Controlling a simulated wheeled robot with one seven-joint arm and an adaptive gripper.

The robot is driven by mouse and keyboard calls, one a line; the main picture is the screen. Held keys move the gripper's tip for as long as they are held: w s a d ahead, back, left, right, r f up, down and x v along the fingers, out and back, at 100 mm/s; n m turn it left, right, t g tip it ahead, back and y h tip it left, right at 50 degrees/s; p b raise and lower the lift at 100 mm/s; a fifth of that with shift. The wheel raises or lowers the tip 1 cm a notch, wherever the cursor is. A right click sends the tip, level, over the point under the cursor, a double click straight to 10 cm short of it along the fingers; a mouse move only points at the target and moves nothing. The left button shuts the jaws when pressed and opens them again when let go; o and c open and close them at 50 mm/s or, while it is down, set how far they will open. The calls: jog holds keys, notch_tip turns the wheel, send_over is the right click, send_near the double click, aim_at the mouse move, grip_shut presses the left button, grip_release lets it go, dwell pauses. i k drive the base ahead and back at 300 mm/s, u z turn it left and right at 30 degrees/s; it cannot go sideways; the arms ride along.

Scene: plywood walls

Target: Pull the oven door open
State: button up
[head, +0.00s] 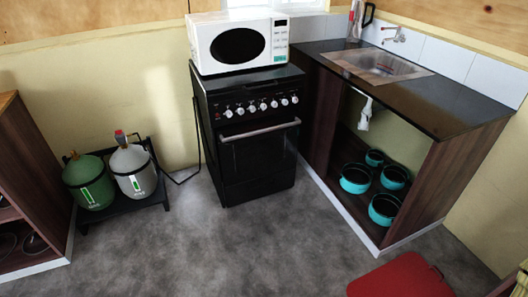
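The black oven (243,130) stands against the back wall in the head view, between the gas bottles and the sink unit. Its door (258,160) looks shut, flush with the front. A light, straight handle (259,130) runs across the top of the door, below a row of white knobs (261,106). Nothing touches the handle. My gripper is not in view.
A white microwave (240,42) sits on the oven. At right, a sink counter (440,95) has an open cupboard with several teal pots (384,208). Gas bottles (134,171) stand at left. A red seat (400,276) is at front right. The grey floor (235,245) before the oven is clear.

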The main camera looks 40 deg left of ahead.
aim_at(252, 150)
jog(key=k, duration=0.55)
jog(key=z, duration=0.15)
jog(key=i, duration=0.7)
jog(key=u, duration=0.55)
jog(key=i, duration=0.75)
jog(key=u, duration=1.25)
jog(key=i, duration=0.35)
jog(key=u, duration=0.3)
